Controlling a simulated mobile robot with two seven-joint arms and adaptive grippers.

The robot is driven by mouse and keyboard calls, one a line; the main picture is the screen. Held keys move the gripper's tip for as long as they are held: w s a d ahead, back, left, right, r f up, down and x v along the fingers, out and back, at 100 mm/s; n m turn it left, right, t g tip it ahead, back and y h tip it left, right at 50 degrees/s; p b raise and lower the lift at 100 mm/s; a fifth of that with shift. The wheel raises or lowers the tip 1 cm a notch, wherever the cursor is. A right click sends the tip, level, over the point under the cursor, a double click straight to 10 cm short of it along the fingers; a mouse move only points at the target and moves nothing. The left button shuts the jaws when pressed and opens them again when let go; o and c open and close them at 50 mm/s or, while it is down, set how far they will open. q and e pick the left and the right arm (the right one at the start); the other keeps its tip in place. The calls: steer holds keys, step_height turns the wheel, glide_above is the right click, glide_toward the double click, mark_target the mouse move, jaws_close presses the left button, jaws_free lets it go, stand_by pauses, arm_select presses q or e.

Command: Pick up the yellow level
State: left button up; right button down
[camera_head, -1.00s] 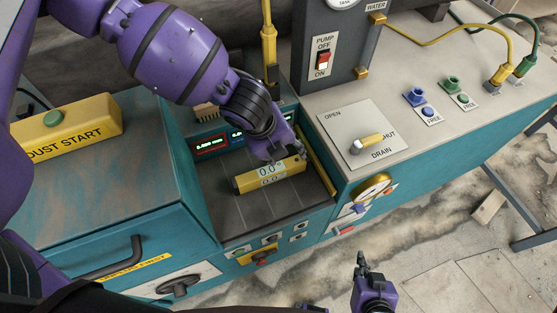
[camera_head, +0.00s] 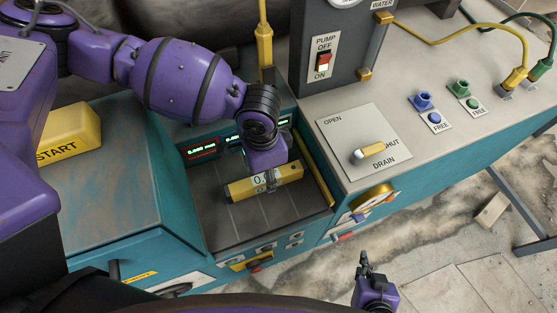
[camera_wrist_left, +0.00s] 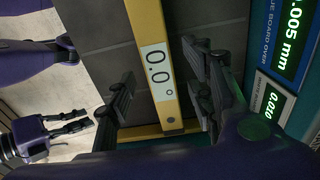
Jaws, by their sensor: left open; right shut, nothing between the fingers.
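The yellow level (camera_head: 288,174) lies in the recessed dark tray of the teal bench, with a white 0.0° readout on it. In the left wrist view the level (camera_wrist_left: 157,35) runs between the two open fingers. My left gripper (camera_head: 271,186) is over the level from above, its fingers apart on either side of it; in the wrist view the left gripper (camera_wrist_left: 160,90) shows a gap between each finger and the level. The gripper partly hides the readout in the head view. My right gripper (camera_head: 364,262) is shut and empty, low in front of the bench.
Digital displays (camera_head: 203,148) stand behind the tray. A yellow strip (camera_head: 316,178) runs along the tray's right side. The drain panel (camera_head: 364,144) and pump switch (camera_head: 323,62) are to the right. A yellow DUST START box (camera_head: 70,135) stands at left.

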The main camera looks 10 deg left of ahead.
arm_select(q)
steer(key=shift+f, duration=1.35)
jaws_close()
